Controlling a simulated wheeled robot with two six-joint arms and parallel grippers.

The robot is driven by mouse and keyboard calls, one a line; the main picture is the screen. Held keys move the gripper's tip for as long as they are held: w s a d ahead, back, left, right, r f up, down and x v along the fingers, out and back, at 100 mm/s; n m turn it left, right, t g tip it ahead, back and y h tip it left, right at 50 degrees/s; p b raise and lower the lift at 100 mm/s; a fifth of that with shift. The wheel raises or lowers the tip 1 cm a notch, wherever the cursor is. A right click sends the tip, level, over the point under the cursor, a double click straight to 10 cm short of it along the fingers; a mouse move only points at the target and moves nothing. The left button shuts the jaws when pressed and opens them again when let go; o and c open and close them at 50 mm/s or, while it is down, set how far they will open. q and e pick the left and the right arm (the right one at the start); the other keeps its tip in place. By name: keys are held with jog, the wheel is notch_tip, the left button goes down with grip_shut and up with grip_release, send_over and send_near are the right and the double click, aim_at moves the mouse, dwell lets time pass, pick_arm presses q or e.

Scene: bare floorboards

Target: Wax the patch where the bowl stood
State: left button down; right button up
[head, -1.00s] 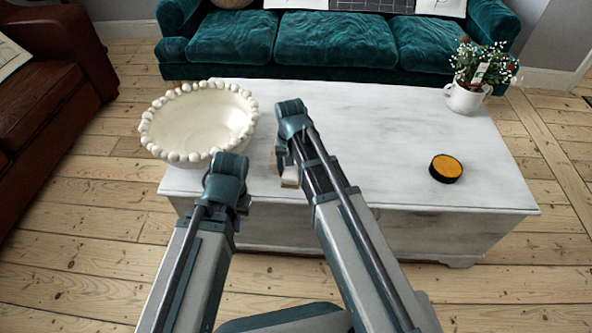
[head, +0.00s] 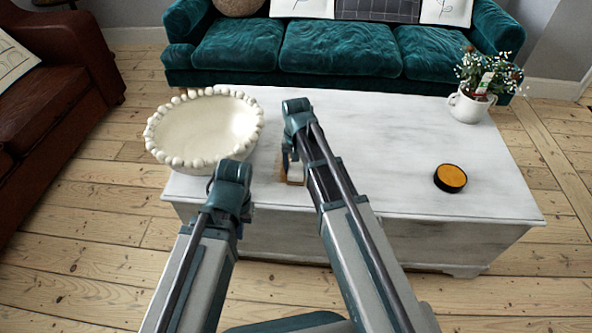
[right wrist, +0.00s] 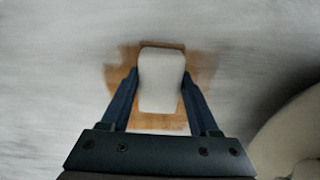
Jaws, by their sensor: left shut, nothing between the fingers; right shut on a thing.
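The cream bowl (head: 205,128) with a beaded rim stands at the left end of the white coffee table; its edge also shows in the right wrist view (right wrist: 292,140). A bare brown patch (right wrist: 203,72) shows on the white top beside it. My right gripper (right wrist: 158,82) is shut on a pale block-shaped pad (right wrist: 160,75), which is over the patch; I cannot tell whether it touches. In the head view the right arm partly hides pad and patch. My left gripper (head: 213,187) is shut and empty near the front edge below the bowl, its fingers mostly hidden. An open black tin of orange wax (head: 450,178) is at the right.
A white pot of flowers (head: 469,105) stands at the table's back right corner. A teal sofa (head: 340,55) is behind the table (head: 400,140), and a brown leather armchair (head: 60,80) is at the left. The table's middle and right are mostly clear.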

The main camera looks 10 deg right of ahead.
jog(key=shift+w+d, duration=0.2)
jog(key=shift+w, duration=0.45)
jog(key=shift+w+d, duration=0.2)
jog(key=shift+w, duration=0.45)
jog(key=shift+w, duration=0.15)
jog(key=shift+w+d, duration=0.25)
jog(key=shift+w, duration=0.5)
jog(key=shift+w+d, duration=0.2)
jog(key=shift+w, duration=0.5)
jog(key=shift+w, duration=0.1)
jog(key=shift+w+d, duration=0.25)
jog(key=shift+w, duration=0.55)
jog(key=shift+w+d, duration=0.2)
jog(key=shift+w, duration=0.55)
jog(key=shift+w+d, duration=0.25)
jog(key=shift+w, duration=0.55)
jog(key=shift+w+d, duration=0.2)
jog(key=shift+w, duration=0.6)
jog(key=shift+a, duration=0.1)
